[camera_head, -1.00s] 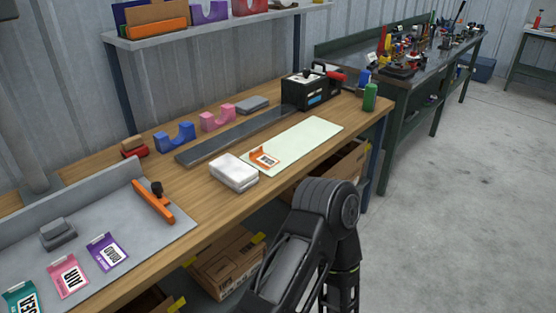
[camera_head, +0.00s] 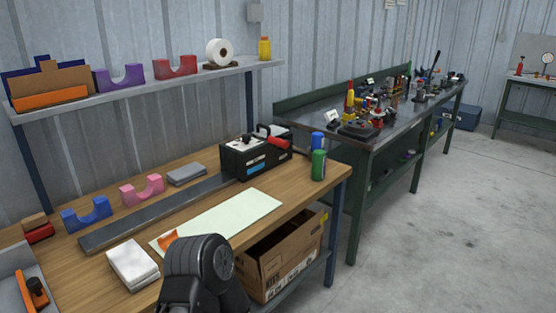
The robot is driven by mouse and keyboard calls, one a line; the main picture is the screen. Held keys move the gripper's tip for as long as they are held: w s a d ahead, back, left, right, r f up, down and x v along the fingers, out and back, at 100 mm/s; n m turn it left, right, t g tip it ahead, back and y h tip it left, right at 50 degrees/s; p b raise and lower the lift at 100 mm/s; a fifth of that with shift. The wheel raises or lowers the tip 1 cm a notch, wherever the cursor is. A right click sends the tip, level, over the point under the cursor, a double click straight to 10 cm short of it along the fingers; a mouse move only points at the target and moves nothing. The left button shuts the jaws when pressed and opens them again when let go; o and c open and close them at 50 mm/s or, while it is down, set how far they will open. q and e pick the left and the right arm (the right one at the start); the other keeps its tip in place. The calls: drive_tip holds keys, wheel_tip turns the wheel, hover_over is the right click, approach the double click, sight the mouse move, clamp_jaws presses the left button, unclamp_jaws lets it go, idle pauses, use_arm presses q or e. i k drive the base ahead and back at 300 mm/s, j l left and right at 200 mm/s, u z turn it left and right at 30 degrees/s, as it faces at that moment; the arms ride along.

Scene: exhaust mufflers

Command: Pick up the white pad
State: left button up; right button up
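The white pad (camera_head: 133,265) is a thick, folded-looking white block. It lies flat on the wooden workbench near its front edge, to the left of a pale green sheet (camera_head: 232,219). One of my arms, a black one, rises from the bottom edge just right of the pad and covers part of the pale sheet and an orange tag (camera_head: 168,240). No gripper fingers show, so neither gripper is in view. Nothing is seen touching the pad.
Blue (camera_head: 86,214) and pink (camera_head: 142,190) cradles, a dark metal strip (camera_head: 155,213) and a black machine (camera_head: 254,156) sit behind on the bench. A green can (camera_head: 318,165) stands at the right end. A cardboard box (camera_head: 284,258) is below. Open floor lies right.

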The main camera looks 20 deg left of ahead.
sight(134, 268)
drive_tip(key=i+l+u, duration=0.25)
drive_tip(key=u, duration=0.2)
drive_tip(key=i+l+u, duration=0.25)
drive_tip(key=u, duration=0.15)
drive_tip(key=i+l+u, duration=0.15)
drive_tip(key=l+u, duration=0.3)
drive_tip(key=i+l+u, duration=0.1)
drive_tip(key=l+u, duration=0.3)
